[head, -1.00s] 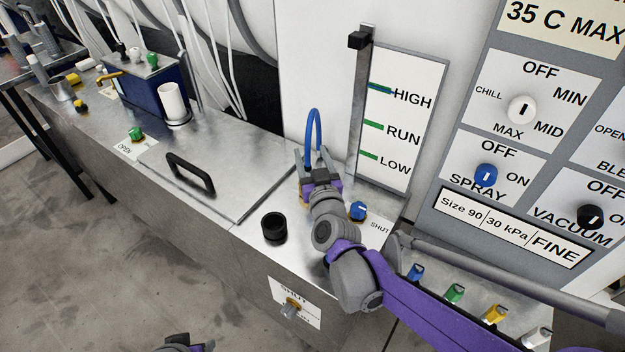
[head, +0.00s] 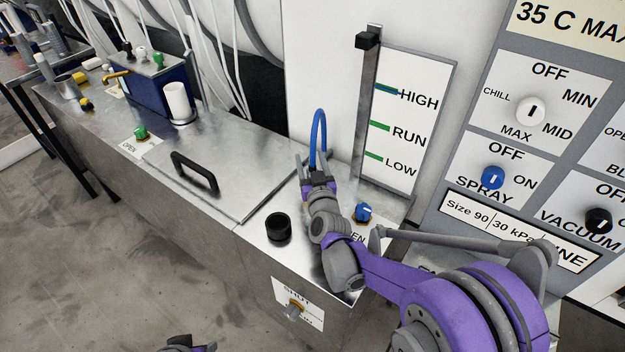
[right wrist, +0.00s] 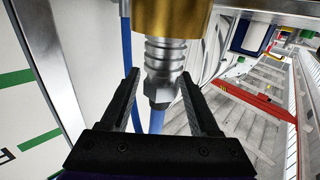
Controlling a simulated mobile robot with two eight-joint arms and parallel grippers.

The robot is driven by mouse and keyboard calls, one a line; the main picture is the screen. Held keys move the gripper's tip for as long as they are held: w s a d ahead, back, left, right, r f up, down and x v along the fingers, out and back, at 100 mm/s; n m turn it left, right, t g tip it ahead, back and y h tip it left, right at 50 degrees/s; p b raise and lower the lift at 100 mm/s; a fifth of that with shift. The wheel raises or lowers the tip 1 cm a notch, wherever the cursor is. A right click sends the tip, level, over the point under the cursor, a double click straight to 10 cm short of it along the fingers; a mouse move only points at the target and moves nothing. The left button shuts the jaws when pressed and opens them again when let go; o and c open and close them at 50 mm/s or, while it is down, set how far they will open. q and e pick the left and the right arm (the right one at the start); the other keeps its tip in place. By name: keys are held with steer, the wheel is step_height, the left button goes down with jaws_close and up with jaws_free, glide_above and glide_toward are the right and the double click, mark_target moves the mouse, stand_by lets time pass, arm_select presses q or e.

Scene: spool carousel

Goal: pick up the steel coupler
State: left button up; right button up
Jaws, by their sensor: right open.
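The steel coupler (right wrist: 165,55) is a ribbed silver fitting with a hex nut at its lower end in the right wrist view. Its top meets a brass collar (right wrist: 170,14). A blue hose (right wrist: 127,48) runs beside and behind it; the hose (head: 318,130) also loops up against the wall panel in the head view. My right gripper (right wrist: 160,78) is open, with one finger on each side of the coupler and visible gaps. In the head view the right gripper (head: 314,172) hides the coupler. My left gripper (head: 190,346) is barely visible at the bottom edge, mostly cut off.
A black cap (head: 278,228) and a blue valve knob (head: 363,212) stand on the steel bench near my right arm. A level gauge with a post (head: 366,110) rises just behind the gripper. A lid with a black handle (head: 194,172) lies to the left.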

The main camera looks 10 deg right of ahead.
steer(key=shift+w, duration=0.3)
jaws_close()
stand_by(0.3)
